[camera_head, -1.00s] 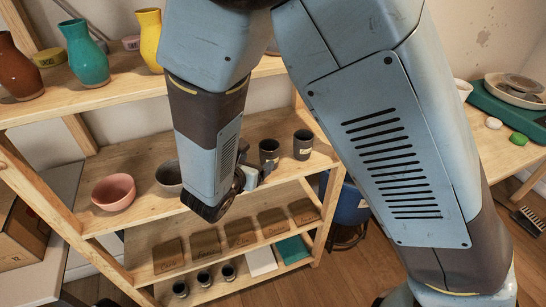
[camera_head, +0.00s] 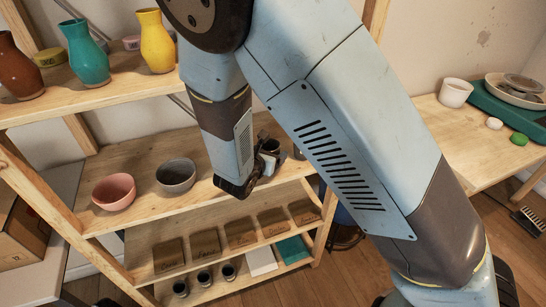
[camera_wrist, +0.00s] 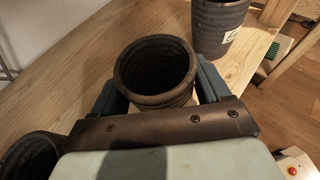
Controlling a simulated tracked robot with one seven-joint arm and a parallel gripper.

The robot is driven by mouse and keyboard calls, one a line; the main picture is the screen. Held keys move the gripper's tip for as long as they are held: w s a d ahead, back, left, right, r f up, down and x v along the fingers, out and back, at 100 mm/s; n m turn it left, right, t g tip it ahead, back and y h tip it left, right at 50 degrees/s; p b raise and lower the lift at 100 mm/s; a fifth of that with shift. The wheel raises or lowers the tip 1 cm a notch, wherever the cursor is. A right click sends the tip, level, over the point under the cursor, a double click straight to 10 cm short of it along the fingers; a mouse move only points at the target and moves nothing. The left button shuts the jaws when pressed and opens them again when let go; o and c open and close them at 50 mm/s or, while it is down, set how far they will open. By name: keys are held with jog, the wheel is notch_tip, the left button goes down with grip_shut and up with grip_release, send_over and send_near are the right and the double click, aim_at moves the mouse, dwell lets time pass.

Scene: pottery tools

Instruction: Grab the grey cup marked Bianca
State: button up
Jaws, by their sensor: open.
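A dark grey cup (camera_wrist: 150,72) stands between the two fingers of my gripper (camera_wrist: 158,88) in the wrist view. The fingers are apart, one on each side of it. No name shows on this cup from here. A second dark grey cup (camera_wrist: 218,28) with a white label stands beyond it to the right; I cannot read the label. Part of a third dark cup (camera_wrist: 28,158) shows at the lower left. In the head view my gripper (camera_head: 267,160) is at the middle shelf's right part, with the cups mostly hidden by my arm.
A pink bowl (camera_head: 114,191) and a grey bowl (camera_head: 176,175) stand left on the same wooden shelf (camera_head: 140,215). Several vases (camera_head: 88,52) stand on the shelf above. Name plaques (camera_head: 205,243) and small dark cups (camera_head: 204,277) are below. A table (camera_head: 465,135) stands at right.

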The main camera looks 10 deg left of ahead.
jog(key=c, duration=0.8)
jog(key=shift+c, duration=0.3)
jog(key=shift+r, duration=0.15)
